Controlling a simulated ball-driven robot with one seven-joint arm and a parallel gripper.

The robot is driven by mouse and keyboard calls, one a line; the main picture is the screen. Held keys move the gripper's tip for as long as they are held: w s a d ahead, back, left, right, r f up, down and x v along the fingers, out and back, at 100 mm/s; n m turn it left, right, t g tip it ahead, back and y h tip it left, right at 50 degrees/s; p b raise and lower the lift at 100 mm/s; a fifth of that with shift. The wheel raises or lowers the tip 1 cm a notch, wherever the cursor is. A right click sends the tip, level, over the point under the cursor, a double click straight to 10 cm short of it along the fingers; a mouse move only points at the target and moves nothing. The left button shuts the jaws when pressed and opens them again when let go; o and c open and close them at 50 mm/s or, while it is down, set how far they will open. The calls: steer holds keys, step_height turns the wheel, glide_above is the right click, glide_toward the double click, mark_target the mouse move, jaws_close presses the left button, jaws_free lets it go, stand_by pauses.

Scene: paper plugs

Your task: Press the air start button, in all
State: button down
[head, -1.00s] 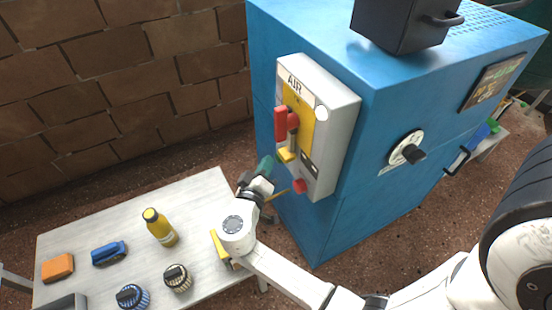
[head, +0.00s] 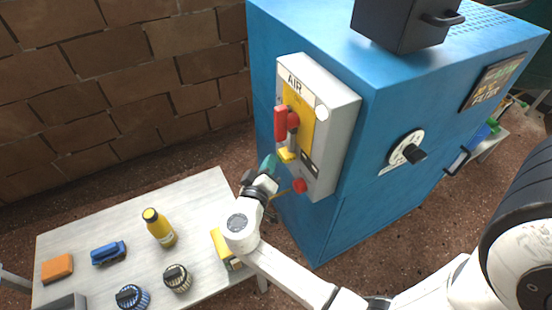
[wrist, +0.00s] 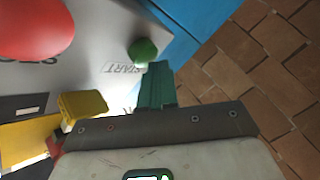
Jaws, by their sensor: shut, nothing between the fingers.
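The grey air panel (head: 340,125), marked AIR, is on the side of the blue cabinet. In the wrist view, the green button (wrist: 142,51) sits beside the START label (wrist: 122,69); I cannot make it out in the head view. A large red button (wrist: 35,28) is to its left, and it shows low on the panel in the head view (head: 299,186). My gripper (head: 268,163) has teal fingers, shut and empty. In the wrist view, its fingertips (wrist: 157,68) are right by the green button's lower right edge; I cannot tell whether they touch.
A red handle (head: 282,122) and a yellow piece (head: 287,156) stick out of the panel near my gripper. The yellow piece is also left of the fingers in the wrist view (wrist: 83,107). A table (head: 200,205) with a yellow bottle (head: 160,228) stands below left.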

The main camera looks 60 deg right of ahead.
stand_by(0.3)
steer(key=shift+w+a+b, duration=0.35)
steer(key=shift+w+a, duration=0.15)
steer(key=shift+a, duration=0.25)
steer(key=w+a, duration=0.1)
steer(key=w+a+b, duration=0.1)
steer(key=a, duration=0.2)
steer(key=shift+w+a+b, duration=0.1)
steer(key=shift+w+b, duration=0.25)
steer(key=shift+w, duration=0.05)
stand_by(0.7)
